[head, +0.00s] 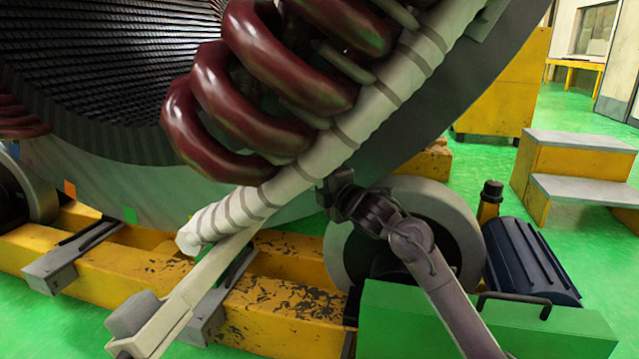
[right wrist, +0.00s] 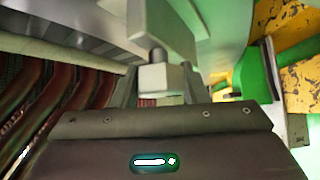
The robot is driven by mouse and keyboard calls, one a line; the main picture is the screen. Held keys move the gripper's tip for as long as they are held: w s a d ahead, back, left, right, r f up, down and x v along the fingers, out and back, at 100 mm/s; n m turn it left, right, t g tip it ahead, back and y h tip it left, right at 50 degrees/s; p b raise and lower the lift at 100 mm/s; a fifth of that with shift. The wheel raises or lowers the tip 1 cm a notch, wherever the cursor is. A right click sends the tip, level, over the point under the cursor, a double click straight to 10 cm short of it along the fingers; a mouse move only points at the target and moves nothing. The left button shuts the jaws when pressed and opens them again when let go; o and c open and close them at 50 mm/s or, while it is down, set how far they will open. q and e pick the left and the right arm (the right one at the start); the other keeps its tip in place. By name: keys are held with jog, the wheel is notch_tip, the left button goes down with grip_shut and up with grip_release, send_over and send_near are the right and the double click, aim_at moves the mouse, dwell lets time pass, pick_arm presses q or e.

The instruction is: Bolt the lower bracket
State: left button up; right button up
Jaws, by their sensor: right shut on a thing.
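My right gripper (head: 328,190) is at the lower edge of the large stator ring, just right of the white wrapped tube (head: 330,150). In the right wrist view, my right gripper (right wrist: 158,88) is shut on a pale grey block (right wrist: 155,78) with a short round stub on top. I cannot tell whether this is the bolt or part of the lower bracket. A grey plate (right wrist: 160,25) lies just beyond the stub; whether they touch is unclear. A long cream bar (head: 205,280) slopes down left from the tube, with a grey block (head: 140,312) near its lower end. My left gripper is out of view.
Dark red coils (head: 270,80) bulge inside the stator ring (head: 110,165). A yellow chipped frame (head: 290,300) and a grey roller (head: 455,225) are below. A green toolbox (head: 440,325) and a dark blue ribbed motor (head: 530,260) are at the right. Yellow steps (head: 570,165) are farther back.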

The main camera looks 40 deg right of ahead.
jog(key=shift+f+m+t+b, duration=0.3)
jog(key=shift+m+t+b, duration=0.25)
jog(key=shift+m+t, duration=0.05)
jog(key=shift+m+t+b, duration=0.3)
jog(key=shift+m+t, duration=0.2)
jog(key=shift+r+m+t+h, duration=0.1)
jog(key=shift+m+t+h, duration=0.6)
jog(key=shift+m+t, duration=0.7)
jog(key=shift+m, duration=0.4)
jog(key=o, duration=1)
jog(key=shift+c, duration=0.2)
jog(key=shift+s, duration=0.1)
jog(key=p+v, duration=0.3)
jog(key=v, duration=0.4)
jog(key=shift+s, duration=0.35)
